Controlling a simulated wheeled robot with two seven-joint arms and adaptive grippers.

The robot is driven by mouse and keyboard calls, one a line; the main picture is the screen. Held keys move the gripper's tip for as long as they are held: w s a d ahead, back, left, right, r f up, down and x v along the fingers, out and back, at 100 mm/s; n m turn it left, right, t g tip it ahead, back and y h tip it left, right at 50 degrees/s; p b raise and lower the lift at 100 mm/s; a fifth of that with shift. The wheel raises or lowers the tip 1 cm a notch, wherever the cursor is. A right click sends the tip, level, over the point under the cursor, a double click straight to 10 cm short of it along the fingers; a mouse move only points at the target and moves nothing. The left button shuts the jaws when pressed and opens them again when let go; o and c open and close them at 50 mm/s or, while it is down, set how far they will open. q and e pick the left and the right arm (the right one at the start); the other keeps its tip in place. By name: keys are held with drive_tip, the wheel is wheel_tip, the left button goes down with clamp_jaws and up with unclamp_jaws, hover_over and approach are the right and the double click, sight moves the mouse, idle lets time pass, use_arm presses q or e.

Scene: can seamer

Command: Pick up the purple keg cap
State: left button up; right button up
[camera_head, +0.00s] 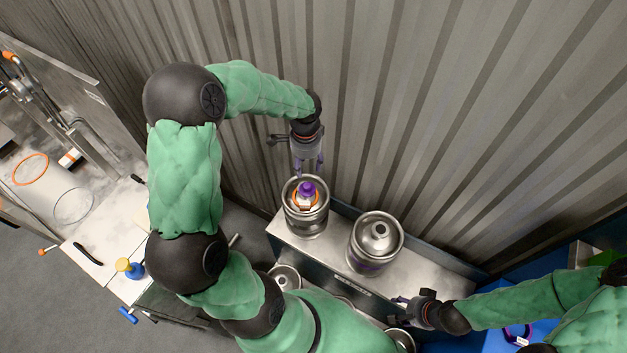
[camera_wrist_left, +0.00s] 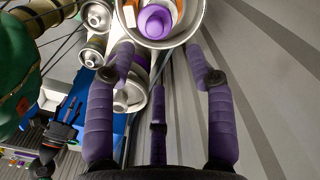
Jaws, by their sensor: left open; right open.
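The purple keg cap (camera_head: 307,188) sits on top of a steel keg (camera_head: 306,222) on the metal bench, inside the keg's rim. It also shows in the left wrist view (camera_wrist_left: 155,21) at the top, between and beyond my fingers. My left gripper (camera_head: 307,166) is open and empty, just behind and above the cap, apart from it. In the left wrist view its purple fingers (camera_wrist_left: 160,60) are spread wide. My right gripper (camera_head: 400,308) is open at the front right of the bench, away from the cap.
An orange ring and a white tag (camera_head: 304,205) lie around the cap on the keg. A second steel keg (camera_head: 376,240) stands to the right on the bench (camera_head: 433,280). A corrugated wall (camera_head: 420,120) rises close behind. More kegs stand below in front. A workbench (camera_head: 95,265) is at left.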

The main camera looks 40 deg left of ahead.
sight(308, 185)
use_arm(q)
drive_tip(key=f, duration=0.3)
drive_tip(key=shift+s+f, duration=0.3)
drive_tip(key=shift+s, duration=0.1)
drive_tip(key=shift+w+f, duration=0.2)
drive_tip(key=shift+f, duration=0.65)
drive_tip(key=f, duration=0.2)
drive_tip(key=f+p, duration=0.1)
drive_tip(key=shift+s+d+f, duration=0.15)
drive_tip(key=shift+d+f, duration=0.05)
drive_tip(key=shift+d, duration=0.05)
drive_tip(key=shift+f, duration=0.6)
drive_tip(key=c, duration=1)
